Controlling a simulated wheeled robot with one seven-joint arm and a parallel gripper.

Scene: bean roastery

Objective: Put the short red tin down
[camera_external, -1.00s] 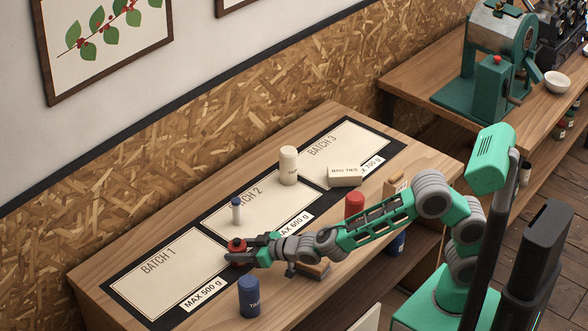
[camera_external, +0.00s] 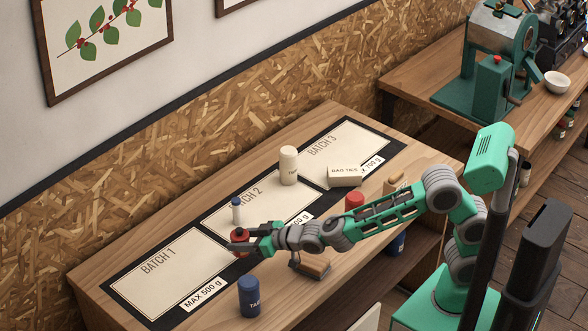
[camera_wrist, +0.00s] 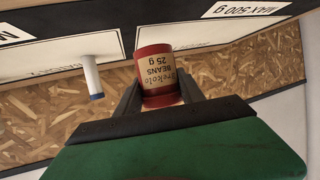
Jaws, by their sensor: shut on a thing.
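The short red tin (camera_external: 239,240) is between the fingers of my gripper (camera_external: 241,241), which is shut on it. In the wrist view the tin (camera_wrist: 157,75) has a tan label reading "BEANS 25 g", with the dark fingers on both sides (camera_wrist: 158,97). In the external view the tin is by the strip between the BATCH 1 panel (camera_external: 165,272) and the BATCH 2 panel (camera_external: 270,208). I cannot tell whether its base touches the mat.
A small white cylinder with a blue end (camera_external: 236,209) stands just behind the tin; it also shows in the wrist view (camera_wrist: 91,75). A blue tin (camera_external: 249,297), a cream tin (camera_external: 288,166), a BAG TIES box (camera_external: 344,177) and another red tin (camera_external: 355,201) stand around. BATCH 1 is clear.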

